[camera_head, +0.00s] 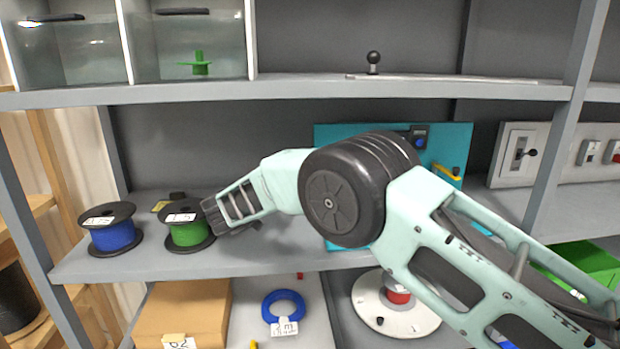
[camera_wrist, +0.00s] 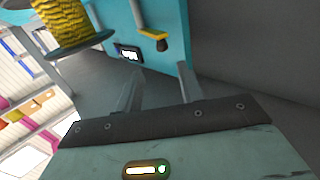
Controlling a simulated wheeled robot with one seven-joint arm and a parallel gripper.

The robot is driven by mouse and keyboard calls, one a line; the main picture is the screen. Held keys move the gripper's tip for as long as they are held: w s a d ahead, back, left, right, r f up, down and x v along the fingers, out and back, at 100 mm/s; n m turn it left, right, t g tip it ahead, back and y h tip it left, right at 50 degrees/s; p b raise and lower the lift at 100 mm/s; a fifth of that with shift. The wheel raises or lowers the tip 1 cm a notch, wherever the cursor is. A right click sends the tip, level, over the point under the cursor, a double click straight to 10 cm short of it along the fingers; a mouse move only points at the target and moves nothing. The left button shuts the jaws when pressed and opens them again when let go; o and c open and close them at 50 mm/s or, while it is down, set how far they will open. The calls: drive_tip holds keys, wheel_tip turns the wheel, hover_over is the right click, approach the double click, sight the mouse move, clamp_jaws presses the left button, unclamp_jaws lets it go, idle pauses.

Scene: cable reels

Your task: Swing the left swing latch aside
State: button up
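A teal board (camera_head: 460,143) stands on the middle shelf, partly hidden behind my arm. A yellow bar with a dark knob (camera_head: 447,173) is on its right part; this may be a swing latch. In the wrist view the yellow bar (camera_wrist: 153,33) sits high on the teal board (camera_wrist: 172,12), with its dark knob hanging at the right end. I cannot tell which part is the left swing latch. My gripper (camera_wrist: 161,70) is open, its two fingers apart with nothing seen between them. It is short of the board.
A blue reel (camera_head: 113,236) and a green reel (camera_head: 187,233) stand at the left of the middle shelf. A yellow reel (camera_wrist: 62,20) is at upper left in the wrist view. A dark device (camera_head: 418,137) is on the board. A white switch panel (camera_head: 510,170) stands farther right.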

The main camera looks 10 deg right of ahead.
drive_tip(key=v, duration=0.6)
drive_tip(key=shift+b, duration=0.45)
drive_tip(key=shift+s+a+r, duration=0.1)
drive_tip(key=a+r+n+t+y, duration=0.3)
drive_tip(key=a+r+n+y, duration=0.4)
drive_tip(key=y, duration=0.7)
drive_tip(key=s+f+n+g+y, duration=0.3)
drive_tip(key=s+n+g+y, duration=0.3)
drive_tip(key=s, duration=0.9)
drive_tip(key=s+d+f+n+g+h, duration=0.1)
drive_tip(key=s+d+f+g+h, duration=0.1)
drive_tip(key=s+d, duration=0.5)
drive_tip(key=s+d+f+n+g+h, duration=0.1)
drive_tip(key=s+d+f+g, duration=0.3)
drive_tip(key=s, duration=0.8)
drive_tip(key=s+d+f+n+g+h, duration=0.1)
drive_tip(key=s+d+f+g+h, duration=0.2)
drive_tip(key=s+d, duration=0.6)
drive_tip(key=shift+s+d+f+n+g+h, duration=0.3)
drive_tip(key=shift+s+f+g, duration=0.1)
drive_tip(key=shift+s+f, duration=0.3)
